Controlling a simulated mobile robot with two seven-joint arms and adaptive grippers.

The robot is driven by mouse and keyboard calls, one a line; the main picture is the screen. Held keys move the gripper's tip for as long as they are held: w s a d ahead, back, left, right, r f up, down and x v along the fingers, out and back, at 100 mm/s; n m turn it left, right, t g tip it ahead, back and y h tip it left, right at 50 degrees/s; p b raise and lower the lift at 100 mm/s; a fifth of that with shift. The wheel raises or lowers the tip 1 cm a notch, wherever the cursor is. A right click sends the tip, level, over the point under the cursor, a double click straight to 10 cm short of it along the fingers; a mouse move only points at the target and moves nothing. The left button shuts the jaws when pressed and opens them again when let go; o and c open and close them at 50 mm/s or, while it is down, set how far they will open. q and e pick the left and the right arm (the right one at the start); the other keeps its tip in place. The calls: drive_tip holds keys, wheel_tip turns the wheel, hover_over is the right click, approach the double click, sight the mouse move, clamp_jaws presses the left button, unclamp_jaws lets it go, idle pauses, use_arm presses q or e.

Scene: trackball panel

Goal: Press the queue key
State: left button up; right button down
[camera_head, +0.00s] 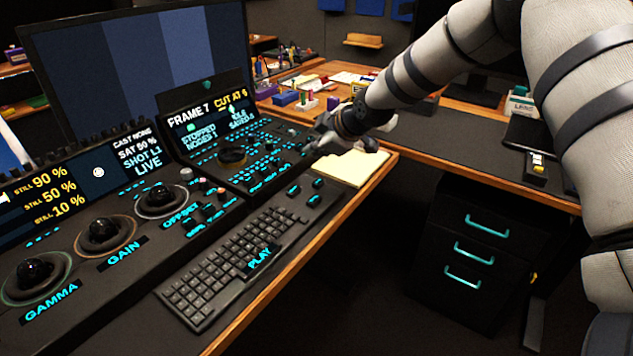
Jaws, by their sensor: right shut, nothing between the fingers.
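The control panel (258,185) has a right-hand section with rows of small teal-lit keys (270,150) around a dark round dial (232,156). The key labels there are too small to read, so I cannot tell which one is the queue key. My right gripper (316,139) is shut and empty. It is over the right end of this section, by the edge of the keys; I cannot tell whether it touches the panel. Its fingers hide part of the panel's right edge. My left gripper is not in view.
A keyboard (225,262) with a PLAY label lies in front of the panel. Three trackballs, including the GAIN one (103,230), are at left. Two screens stand behind the keys, with a large monitor (140,60) further back. Cream papers (352,168) lie below my right gripper.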

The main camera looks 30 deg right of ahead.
sight(316, 183)
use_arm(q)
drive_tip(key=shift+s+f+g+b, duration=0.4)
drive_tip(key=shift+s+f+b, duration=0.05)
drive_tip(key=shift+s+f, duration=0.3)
use_arm(e)
drive_tip(key=shift+f, duration=2.55)
drive_tip(key=shift+f, duration=0.1)
drive_tip(key=shift+f, duration=0.3)
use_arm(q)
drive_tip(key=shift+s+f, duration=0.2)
use_arm(e)
drive_tip(key=shift+f, duration=0.55)
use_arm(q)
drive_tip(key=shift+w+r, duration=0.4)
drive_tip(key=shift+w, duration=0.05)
use_arm(e)
drive_tip(key=shift+r, duration=0.95)
drive_tip(key=shift+r+p, duration=0.9)
drive_tip(key=shift+r, duration=1.75)
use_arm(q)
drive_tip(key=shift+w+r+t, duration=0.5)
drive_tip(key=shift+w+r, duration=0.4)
use_arm(e)
drive_tip(key=shift+f, duration=0.1)
